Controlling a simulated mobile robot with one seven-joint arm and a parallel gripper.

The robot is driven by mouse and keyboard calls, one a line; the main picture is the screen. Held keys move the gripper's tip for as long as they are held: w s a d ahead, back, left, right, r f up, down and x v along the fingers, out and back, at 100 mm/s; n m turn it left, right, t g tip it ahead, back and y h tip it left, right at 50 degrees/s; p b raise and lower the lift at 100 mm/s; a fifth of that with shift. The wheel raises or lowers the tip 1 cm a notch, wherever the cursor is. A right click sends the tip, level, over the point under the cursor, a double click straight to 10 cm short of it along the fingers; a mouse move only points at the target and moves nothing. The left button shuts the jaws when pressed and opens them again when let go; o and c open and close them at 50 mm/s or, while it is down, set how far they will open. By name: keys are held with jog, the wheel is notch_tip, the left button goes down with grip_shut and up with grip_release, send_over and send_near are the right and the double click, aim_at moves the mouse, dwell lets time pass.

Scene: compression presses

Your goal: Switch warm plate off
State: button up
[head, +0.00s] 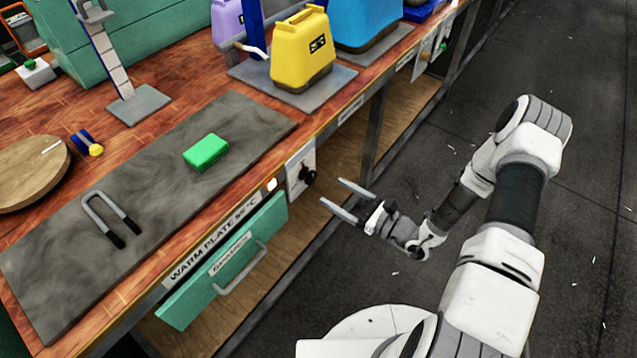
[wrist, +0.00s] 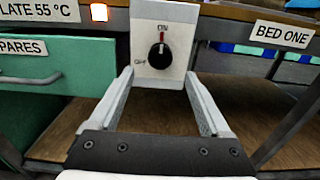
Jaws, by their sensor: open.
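The warm plate is a dark grey slab (head: 160,185) set along the bench front, with a label (head: 212,243) reading "WARM PLATE 55 °C". Its white switch panel (head: 292,165) is on the bench front, with a black rotary knob (head: 308,176). In the wrist view the knob (wrist: 160,55) has its red pointer up at ON; OFF is marked at lower left. A lamp (wrist: 99,12) left of the panel glows; it also shows in the head view (head: 272,184). My gripper (head: 331,191) is open and empty, facing the panel. Its fingers (wrist: 158,78) flank the knob without touching it.
A green block (head: 206,152) and a U-shaped tool (head: 108,218) lie on the plate. A yellow container (head: 302,50) stands behind right. A green drawer (head: 225,262) with a protruding handle is left below the panel.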

aim_at(313, 180)
jog(key=x, duration=0.6)
jog(key=shift+w+a, duration=0.1)
jog(key=shift+a, duration=0.1)
jog(key=shift+c, duration=0.2)
grip_shut()
